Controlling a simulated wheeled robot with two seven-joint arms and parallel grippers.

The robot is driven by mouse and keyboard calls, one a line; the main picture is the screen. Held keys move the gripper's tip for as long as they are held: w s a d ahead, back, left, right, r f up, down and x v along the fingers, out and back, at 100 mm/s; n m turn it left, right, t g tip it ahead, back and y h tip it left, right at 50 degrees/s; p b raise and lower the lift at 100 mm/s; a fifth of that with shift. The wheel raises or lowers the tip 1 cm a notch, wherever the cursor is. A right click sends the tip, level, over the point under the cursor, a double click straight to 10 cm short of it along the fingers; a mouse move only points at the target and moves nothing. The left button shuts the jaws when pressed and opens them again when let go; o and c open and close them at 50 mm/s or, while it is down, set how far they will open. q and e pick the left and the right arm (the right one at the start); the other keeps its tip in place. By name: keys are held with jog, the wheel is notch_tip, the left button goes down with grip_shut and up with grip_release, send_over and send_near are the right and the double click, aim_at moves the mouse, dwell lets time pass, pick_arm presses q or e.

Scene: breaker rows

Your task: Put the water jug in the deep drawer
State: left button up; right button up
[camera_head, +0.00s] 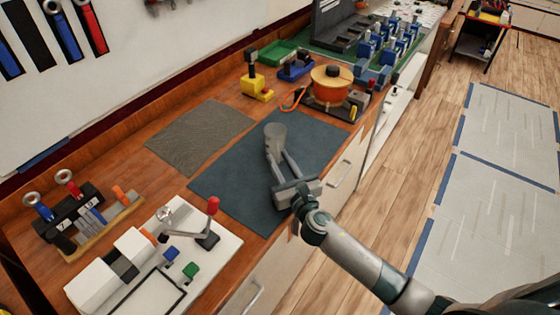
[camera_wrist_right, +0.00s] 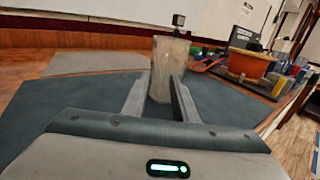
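The water jug seems to be the pale grey, translucent upright vessel (camera_head: 275,138) on the dark blue-grey mat (camera_head: 228,185); it also shows in the right wrist view (camera_wrist_right: 168,62). My right gripper (camera_head: 279,160) reaches low over the mat with its two fingers spread, one on each side of the jug's lower part. The jug fills most of the gap, but whether the fingers press on it is unclear. White fronts with bar handles (camera_head: 340,173) are under the bench edge and look shut; which is the deep drawer I cannot tell. My left gripper is out of view.
A grey textured mat (camera_head: 200,137) lies behind. An orange pot (camera_head: 331,84) and a yellow tool (camera_head: 256,84) stand beyond the mat. A white panel with a red-knobbed lever (camera_head: 212,206) is at the near left.

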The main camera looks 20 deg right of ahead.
jog(key=shift+r, duration=0.15)
jog(key=shift+s, duration=0.5)
jog(key=s, duration=0.3)
jog(key=s+b, duration=0.1)
jog(key=s, duration=0.2)
jog(key=s+d+b, duration=0.1)
jog(key=s, duration=0.2)
jog(key=shift+s, duration=0.95)
jog(key=shift+o, duration=0.5)
